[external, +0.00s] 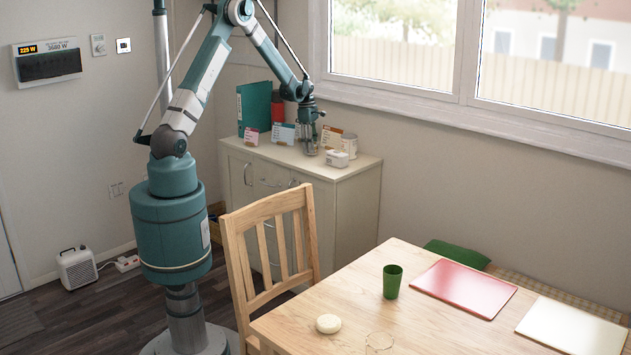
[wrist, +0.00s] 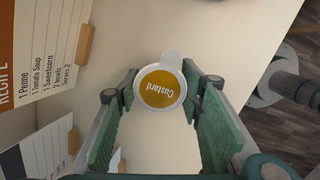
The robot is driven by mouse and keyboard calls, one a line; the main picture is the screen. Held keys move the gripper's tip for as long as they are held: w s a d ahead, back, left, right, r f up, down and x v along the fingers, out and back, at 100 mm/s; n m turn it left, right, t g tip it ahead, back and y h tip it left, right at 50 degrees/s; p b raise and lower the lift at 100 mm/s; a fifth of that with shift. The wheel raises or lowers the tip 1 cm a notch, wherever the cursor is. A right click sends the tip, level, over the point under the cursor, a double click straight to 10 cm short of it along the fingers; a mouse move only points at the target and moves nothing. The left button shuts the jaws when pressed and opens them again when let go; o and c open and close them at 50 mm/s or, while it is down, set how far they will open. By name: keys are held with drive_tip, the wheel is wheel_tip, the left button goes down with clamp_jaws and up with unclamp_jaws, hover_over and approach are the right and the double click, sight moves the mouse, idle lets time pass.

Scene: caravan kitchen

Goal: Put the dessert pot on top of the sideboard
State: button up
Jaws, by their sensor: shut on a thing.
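The dessert pot (wrist: 161,89) is a small round pot with a yellow lid marked "Custard" and a pale rim with a tab. In the wrist view it sits between the green finger pads of my gripper (external: 311,150), which is shut on it. In the external view my gripper points down, low over the top of the cream sideboard (external: 355,168), and the pot is hard to make out there. The pale sideboard top (wrist: 225,35) lies below the pot in the wrist view. I cannot tell whether the pot touches it.
Several cards stand on the sideboard, including a recipe card (wrist: 40,50) left of my gripper. A teal binder (external: 254,108) stands behind. A chair (external: 270,240) and a table (external: 365,315) with a green cup (external: 392,281) are in front.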

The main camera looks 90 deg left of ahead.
drive_tip(key=shift+f, duration=0.25)
drive_tip(key=shift+f, duration=0.15)
drive_tip(key=o, duration=0.7)
wheel_tip(320, 180, up, 12)
drive_tip(key=s+p, duration=0.1)
drive_tip(key=shift+s+a, duration=0.15)
drive_tip(key=shift+a, duration=0.2)
idle(0.8)
drive_tip(key=shift+d+r, duration=0.1)
drive_tip(key=shift+r, duration=0.1)
